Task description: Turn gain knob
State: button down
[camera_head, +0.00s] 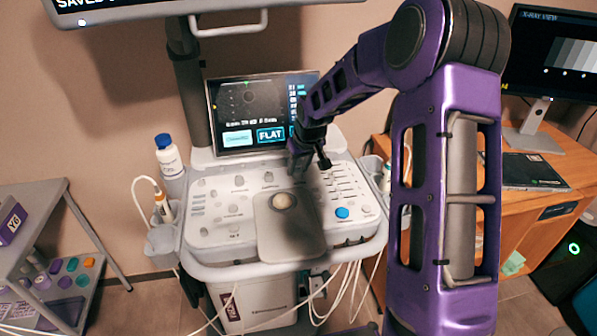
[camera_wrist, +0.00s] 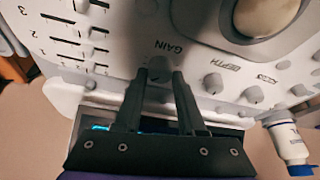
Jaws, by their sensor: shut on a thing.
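The gain knob (camera_wrist: 158,70) is a small grey knob on the white control panel, with the word GAIN printed beside it in the wrist view. My gripper (camera_wrist: 159,78) has its two dark fingers on either side of the knob and is shut on it. In the head view my gripper (camera_head: 306,163) reaches down to the panel (camera_head: 217,222) just below the small screen. The knob is hidden behind the gripper there.
The DEPTH knob (camera_wrist: 214,83) and more knobs sit beside it, with sliders (camera_wrist: 70,42) on the other side. A trackball (camera_head: 283,201) is on the panel's front. The touch screen (camera_head: 262,112) stands behind. A white bottle with a blue cap (camera_head: 168,157) stands left.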

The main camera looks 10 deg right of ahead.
dwell(0.3)
jog(key=c, duration=0.5)
grip_release()
jog(key=p+v, duration=0.2)
jog(key=v, duration=1.5)
jog(key=shift+s, duration=0.25)
jog(key=shift+r, duration=0.1)
